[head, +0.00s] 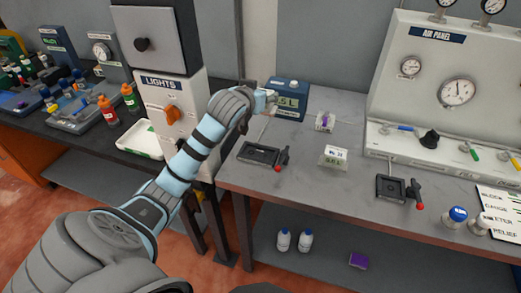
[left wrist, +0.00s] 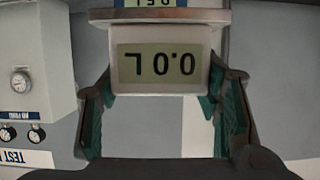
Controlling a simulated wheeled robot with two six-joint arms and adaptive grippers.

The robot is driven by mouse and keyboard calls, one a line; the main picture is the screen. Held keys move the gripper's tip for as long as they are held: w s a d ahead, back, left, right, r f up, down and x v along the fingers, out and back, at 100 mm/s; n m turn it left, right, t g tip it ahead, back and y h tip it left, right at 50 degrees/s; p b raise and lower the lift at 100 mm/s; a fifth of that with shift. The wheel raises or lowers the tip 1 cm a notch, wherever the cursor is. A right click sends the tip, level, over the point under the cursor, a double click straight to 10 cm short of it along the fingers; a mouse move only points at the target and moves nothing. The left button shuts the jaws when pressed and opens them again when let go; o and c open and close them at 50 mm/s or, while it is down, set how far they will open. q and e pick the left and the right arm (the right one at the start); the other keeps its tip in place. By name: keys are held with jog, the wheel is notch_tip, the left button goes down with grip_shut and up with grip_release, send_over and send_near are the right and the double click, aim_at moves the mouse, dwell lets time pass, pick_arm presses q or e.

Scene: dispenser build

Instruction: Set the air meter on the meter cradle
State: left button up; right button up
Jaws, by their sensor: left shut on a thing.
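In the left wrist view the gripper (left wrist: 163,125) is shut on a white meter (left wrist: 205,65) whose display reads 0.0L, upside down in the picture. I take it for the air meter; in the head view it is mostly hidden by the gripper. I cannot tell which piece is the meter cradle.
Two dark trays with red-knobbed levers, left (head: 258,154) and right (head: 390,188), lie on the bench (head: 300,190). The air panel (head: 420,70) stands at the back right. A blue-capped bottle (head: 455,217) is near the front right. Bench space between these is clear.

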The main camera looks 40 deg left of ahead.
pick_arm(q)
jog(key=f+b, duration=0.1)
jog(key=f, duration=0.4)
jog(key=f+b, duration=0.1)
jog(key=f, duration=0.5)
jog(key=s+f+b, duration=0.1)
jog(key=f, duration=0.5)
jog(key=shift+s+f, duration=0.1)
jog(key=shift+f, duration=0.1)
pick_arm(e)
jog(key=f, duration=0.1)
jog(key=s+f, duration=0.1)
jog(key=f, duration=0.1)
jog(key=shift+s, duration=0.25)
pick_arm(q)
jog(key=shift+a, duration=0.1)
jog(key=o, duration=1.6)
pick_arm(e)
jog(key=shift+f, duration=0.1)
